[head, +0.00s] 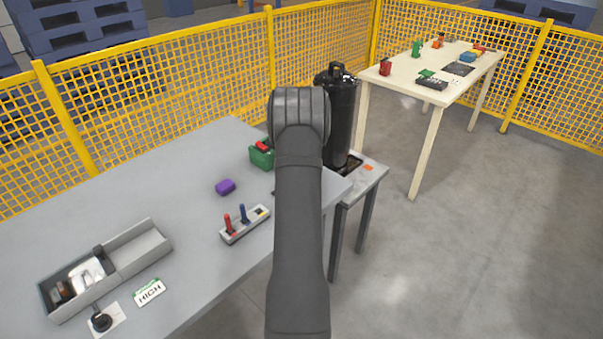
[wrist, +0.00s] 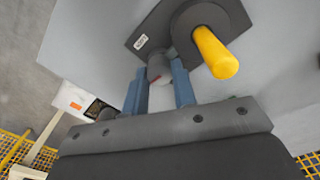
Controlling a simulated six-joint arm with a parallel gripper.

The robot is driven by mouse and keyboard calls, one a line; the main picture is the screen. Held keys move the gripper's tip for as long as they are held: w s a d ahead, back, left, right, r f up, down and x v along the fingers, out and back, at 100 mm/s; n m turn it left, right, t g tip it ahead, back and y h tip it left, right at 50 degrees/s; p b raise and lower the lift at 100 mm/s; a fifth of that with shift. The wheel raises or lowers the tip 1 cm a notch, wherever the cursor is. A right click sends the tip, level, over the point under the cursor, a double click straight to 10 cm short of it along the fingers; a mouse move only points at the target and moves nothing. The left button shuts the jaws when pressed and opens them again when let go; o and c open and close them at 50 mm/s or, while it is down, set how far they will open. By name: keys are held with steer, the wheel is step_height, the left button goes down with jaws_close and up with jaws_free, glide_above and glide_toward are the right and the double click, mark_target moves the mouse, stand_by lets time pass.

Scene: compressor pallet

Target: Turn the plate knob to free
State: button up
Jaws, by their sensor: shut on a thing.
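In the wrist view a dark plate (wrist: 185,30) on the grey table carries a small white label, too small to read, and a thick yellow handle (wrist: 215,52). A short grey knob (wrist: 157,66) stands at the plate's edge. My gripper (wrist: 159,78) has its two blue-grey fingers on either side of the knob, closed on it. The fingers partly hide the knob, so I cannot tell which way it points. In the head view my arm hides the gripper, the knob and nearly all of the plate.
A black compressor (head: 341,120) stands on a low stand right of the table (head: 120,195). Yellow fencing (head: 180,85) runs behind.

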stand_by(0.3)
steer(key=o, duration=1)
